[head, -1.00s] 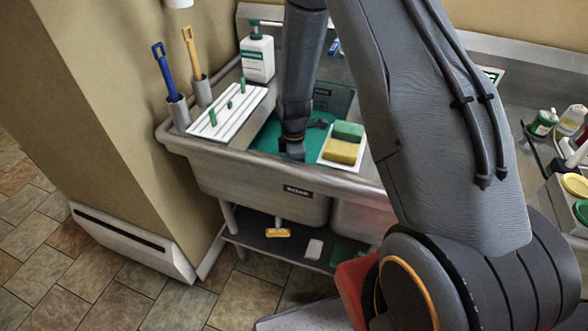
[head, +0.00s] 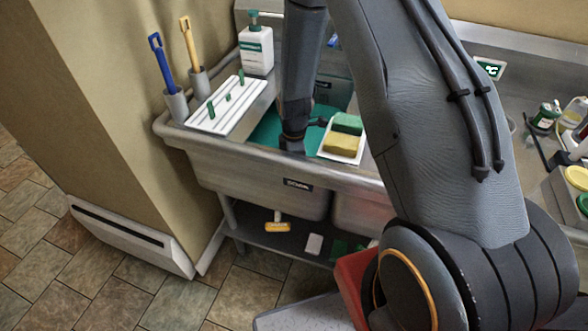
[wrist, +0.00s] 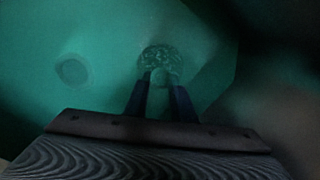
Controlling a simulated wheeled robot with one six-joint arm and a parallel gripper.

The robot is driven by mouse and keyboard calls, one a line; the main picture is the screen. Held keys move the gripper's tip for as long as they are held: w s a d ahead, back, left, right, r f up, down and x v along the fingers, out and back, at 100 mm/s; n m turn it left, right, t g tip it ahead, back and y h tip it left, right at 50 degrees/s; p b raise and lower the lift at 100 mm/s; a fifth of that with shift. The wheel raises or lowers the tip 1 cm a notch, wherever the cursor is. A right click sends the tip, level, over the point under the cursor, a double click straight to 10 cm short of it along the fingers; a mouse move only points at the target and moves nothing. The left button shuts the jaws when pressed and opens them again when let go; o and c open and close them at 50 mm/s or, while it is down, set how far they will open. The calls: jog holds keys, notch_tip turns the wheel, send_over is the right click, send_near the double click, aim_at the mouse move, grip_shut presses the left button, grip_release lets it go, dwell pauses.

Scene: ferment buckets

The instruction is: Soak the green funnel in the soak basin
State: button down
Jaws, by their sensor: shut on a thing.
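The soak basin (head: 255,178) is the left steel sink, with a dark label on its front and green-teal liquid inside. My arm reaches down into it, and the head view does not show my fingertips. In the wrist view my gripper (wrist: 160,84) is in murky green light, its two dark fingers closed on a round, ringed, pale green thing. I take this to be the green funnel (wrist: 168,56), though its outline is blurred and most of its shape is unclear. The head view does not show the funnel.
A white tray with a green and a yellow sponge (head: 343,140) sits right of my wrist. A white slotted rack (head: 228,105), a soap bottle (head: 256,50) and two brushes in holders (head: 174,100) line the left side.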

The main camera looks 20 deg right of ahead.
jog(key=shift+f, duration=0.3)
jog(key=shift+c, duration=1.2)
grip_release()
jog(key=shift+r, duration=0.2)
jog(key=shift+r+p, duration=0.5)
jog(key=shift+r, duration=0.35)
jog(key=shift+r+p, duration=0.6)
jog(key=shift+r, duration=0.4)
jog(key=shift+r, duration=0.1)
jog(key=shift+r+p, duration=0.6)
jog(key=shift+r, duration=0.3)
